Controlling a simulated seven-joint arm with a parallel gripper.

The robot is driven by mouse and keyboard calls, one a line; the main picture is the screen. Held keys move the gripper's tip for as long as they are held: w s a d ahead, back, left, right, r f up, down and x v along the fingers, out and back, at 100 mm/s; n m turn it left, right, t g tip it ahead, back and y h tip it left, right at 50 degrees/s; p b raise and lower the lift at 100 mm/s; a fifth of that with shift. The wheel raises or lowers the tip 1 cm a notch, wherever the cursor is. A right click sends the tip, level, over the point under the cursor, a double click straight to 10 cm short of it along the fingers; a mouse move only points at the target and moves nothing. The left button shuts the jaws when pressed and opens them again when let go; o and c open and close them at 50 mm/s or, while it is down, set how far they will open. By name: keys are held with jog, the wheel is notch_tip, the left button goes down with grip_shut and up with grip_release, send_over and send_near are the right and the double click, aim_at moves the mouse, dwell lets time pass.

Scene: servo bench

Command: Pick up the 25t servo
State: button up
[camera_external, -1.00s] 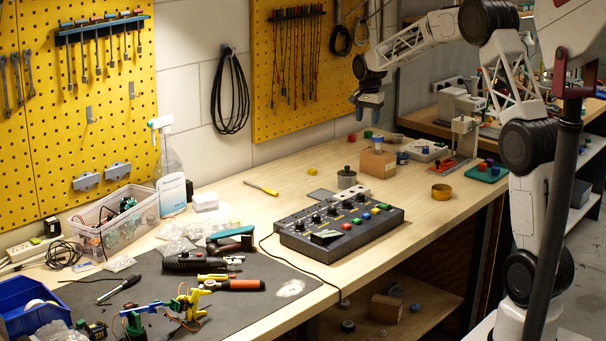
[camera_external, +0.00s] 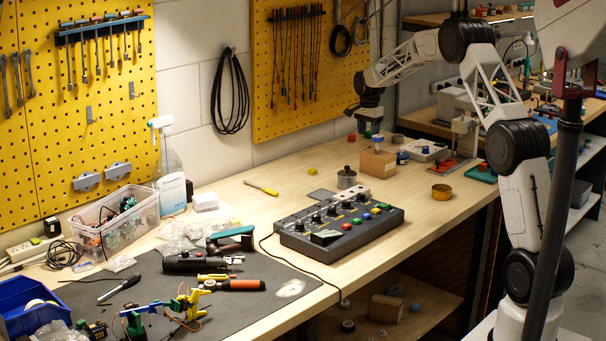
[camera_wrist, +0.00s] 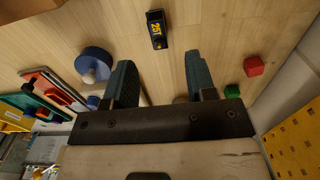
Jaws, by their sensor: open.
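The 25t servo (camera_wrist: 157,30) is a small black block with yellow lettering in the wrist view. It lies on the wooden bench top, near the top middle of that view, beyond my fingertips. My gripper (camera_wrist: 160,75) is open and empty, with its two blue-grey fingers apart and the servo apart from both. In the external view my gripper (camera_external: 369,127) hangs fingers down above the far part of the bench, behind the cardboard box. I cannot make out this servo there.
A red cube (camera_wrist: 253,66) and a green cube (camera_wrist: 232,91) lie right of the fingers. A round blue object (camera_wrist: 94,63) lies to their left. The cardboard box (camera_external: 377,164) stands in front of my gripper. A black control box (camera_external: 340,230) occupies the middle bench.

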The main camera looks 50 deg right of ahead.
jog(key=shift+f, duration=1.3)
jog(key=shift+f, duration=0.1)
jog(key=shift+s+f, duration=0.15)
jog(key=shift+f, duration=2.35)
jog(key=shift+c, duration=0.3)
grip_shut()
